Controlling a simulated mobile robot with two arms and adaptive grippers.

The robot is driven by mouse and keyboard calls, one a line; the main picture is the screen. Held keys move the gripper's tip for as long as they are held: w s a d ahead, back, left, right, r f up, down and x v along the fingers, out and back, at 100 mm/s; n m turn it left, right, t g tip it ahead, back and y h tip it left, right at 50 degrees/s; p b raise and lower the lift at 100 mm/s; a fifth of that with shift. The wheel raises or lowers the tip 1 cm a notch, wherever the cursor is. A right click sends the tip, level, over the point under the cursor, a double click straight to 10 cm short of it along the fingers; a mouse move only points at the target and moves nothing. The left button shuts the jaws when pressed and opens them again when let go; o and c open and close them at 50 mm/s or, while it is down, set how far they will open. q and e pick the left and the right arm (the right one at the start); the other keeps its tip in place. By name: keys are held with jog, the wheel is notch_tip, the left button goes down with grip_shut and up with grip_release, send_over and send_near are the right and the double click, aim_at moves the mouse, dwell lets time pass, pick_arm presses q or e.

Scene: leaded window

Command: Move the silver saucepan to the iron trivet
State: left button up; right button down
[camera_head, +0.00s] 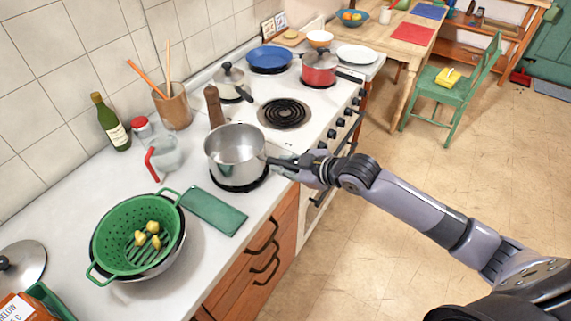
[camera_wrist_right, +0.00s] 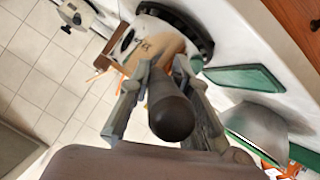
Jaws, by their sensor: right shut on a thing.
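The silver saucepan (camera_head: 235,148) is upright and looks empty, at the counter's edge just left of the stove. The black iron trivet (camera_head: 240,187) shows beneath it, mostly hidden by the pan; its dark rim also shows in the right wrist view (camera_wrist_right: 204,43). The pan is over the trivet, but I cannot tell whether its base touches it. My right gripper (camera_head: 289,164) is shut on the pan's dark handle, which lies between both fingers in the right wrist view (camera_wrist_right: 172,112). My left gripper is out of view.
A pepper mill (camera_head: 214,106) and a glass jug (camera_head: 165,155) stand close behind the pan. The stove's front coil (camera_head: 285,112) is bare; a red pot (camera_head: 319,70) stands beyond.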

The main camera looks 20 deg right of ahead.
jog(key=shift+f, duration=0.6)
dwell(0.4)
jog(key=c, duration=1.4)
grip_release()
jog(key=shift+s+f, duration=0.1)
jog(key=shift+f, duration=0.05)
jog(key=v, duration=1.2)
